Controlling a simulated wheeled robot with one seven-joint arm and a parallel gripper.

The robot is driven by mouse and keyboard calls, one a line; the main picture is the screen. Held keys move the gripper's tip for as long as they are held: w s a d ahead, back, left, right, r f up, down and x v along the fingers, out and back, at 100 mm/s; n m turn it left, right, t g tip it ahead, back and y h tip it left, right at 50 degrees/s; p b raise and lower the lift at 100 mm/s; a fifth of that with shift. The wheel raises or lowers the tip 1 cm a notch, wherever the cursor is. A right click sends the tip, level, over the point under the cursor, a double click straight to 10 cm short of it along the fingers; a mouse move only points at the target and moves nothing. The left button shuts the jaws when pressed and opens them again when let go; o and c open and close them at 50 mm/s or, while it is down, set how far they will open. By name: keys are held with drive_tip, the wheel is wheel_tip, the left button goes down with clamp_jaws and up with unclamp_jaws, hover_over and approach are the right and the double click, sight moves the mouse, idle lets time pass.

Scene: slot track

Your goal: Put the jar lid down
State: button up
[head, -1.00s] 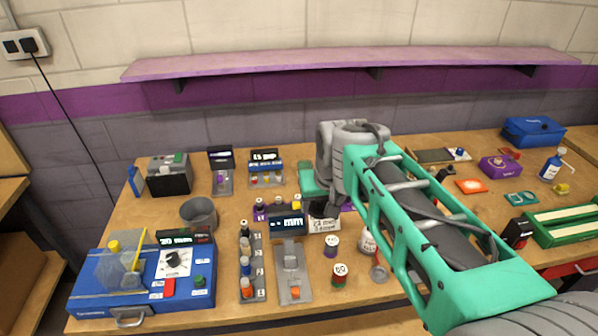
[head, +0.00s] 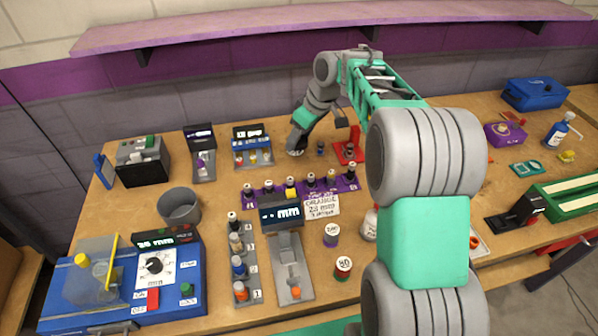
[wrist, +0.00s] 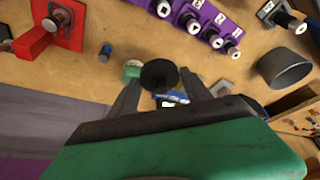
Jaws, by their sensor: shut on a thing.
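My gripper (head: 297,146) is low over the back middle of the table, left of a red stand (head: 349,150). In the wrist view my gripper (wrist: 163,86) has its two fingers on either side of a dark round thing, which I take to be the jar lid (wrist: 158,73). The fingers are shut on it. The lid's underside, and whether it touches anything, cannot be made out. A green and white round thing (wrist: 131,70) shows just beside it, partly hidden.
A small blue-topped piece (wrist: 105,53) stands near the gripper. A purple rack (head: 268,192) with several plugs is in front. A grey cup (head: 179,207) stands at the left. Bare tabletop lies between the rack and the back devices.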

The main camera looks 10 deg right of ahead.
sight(297, 169)
drive_tip(key=shift+n, duration=0.4)
drive_tip(key=f, duration=1.1)
drive_tip(key=shift+w+d+p, duration=0.2)
drive_tip(key=shift+w+p, duration=0.2)
drive_tip(key=shift+f, duration=0.2)
drive_tip(key=o, duration=1.3)
drive_tip(key=shift+r, duration=0.1)
drive_tip(key=shift+r, duration=0.25)
drive_tip(key=v, duration=1.2)
drive_tip(key=shift+w+d+b, duration=0.15)
drive_tip(key=shift+b, duration=0.15)
